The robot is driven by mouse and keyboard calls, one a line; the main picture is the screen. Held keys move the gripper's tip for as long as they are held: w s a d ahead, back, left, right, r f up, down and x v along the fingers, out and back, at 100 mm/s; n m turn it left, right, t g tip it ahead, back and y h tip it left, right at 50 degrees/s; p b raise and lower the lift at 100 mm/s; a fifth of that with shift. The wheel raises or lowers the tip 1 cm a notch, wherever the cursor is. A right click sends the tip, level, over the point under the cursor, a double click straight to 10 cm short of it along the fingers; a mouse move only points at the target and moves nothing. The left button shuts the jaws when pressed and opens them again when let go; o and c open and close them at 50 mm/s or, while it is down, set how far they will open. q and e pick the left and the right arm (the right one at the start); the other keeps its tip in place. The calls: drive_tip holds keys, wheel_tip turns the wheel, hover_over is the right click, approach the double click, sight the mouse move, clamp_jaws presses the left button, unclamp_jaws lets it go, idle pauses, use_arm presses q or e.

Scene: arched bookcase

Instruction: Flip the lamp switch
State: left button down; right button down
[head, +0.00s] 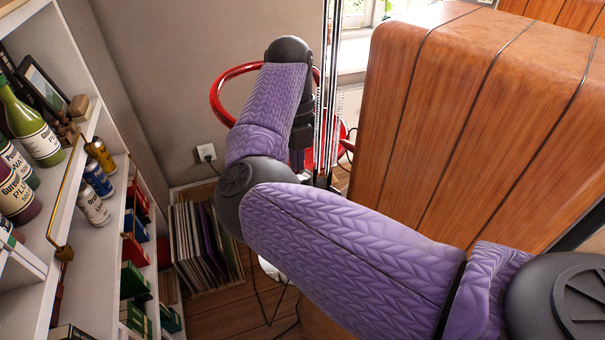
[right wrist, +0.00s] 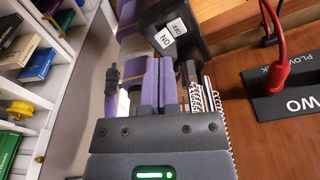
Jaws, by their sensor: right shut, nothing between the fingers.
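The lamp switch (right wrist: 167,33) is a white label-like piece marked ON and OFF on a black box, at the top middle of the right wrist view. My right gripper (right wrist: 158,68) shows below it in that view. Its fingers are shut and empty, and appear close to the switch; I cannot tell whether they touch it. In the head view my right gripper (head: 299,135) hangs dark beside shiny upright poles (head: 328,90), partly hidden by my purple arm. The switch cannot be made out in the head view. My left gripper is not in view.
A white bookcase (head: 88,130) with bottles and boxes stands at left. A large wooden cabinet-like block (head: 450,120) fills the right. A red curved frame (head: 222,85) stands behind my arm. A red plug (right wrist: 277,75) sits in a dark panel. Records (head: 207,240) and cables lie low.

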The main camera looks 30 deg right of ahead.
drive_tip(key=shift+f+b, duration=0.7)
drive_tip(key=shift+f, duration=0.5)
idle(0.8)
wheel_tip(320, 180, up, 7)
drive_tip(key=p, duration=0.6)
drive_tip(key=shift+r, duration=0.15)
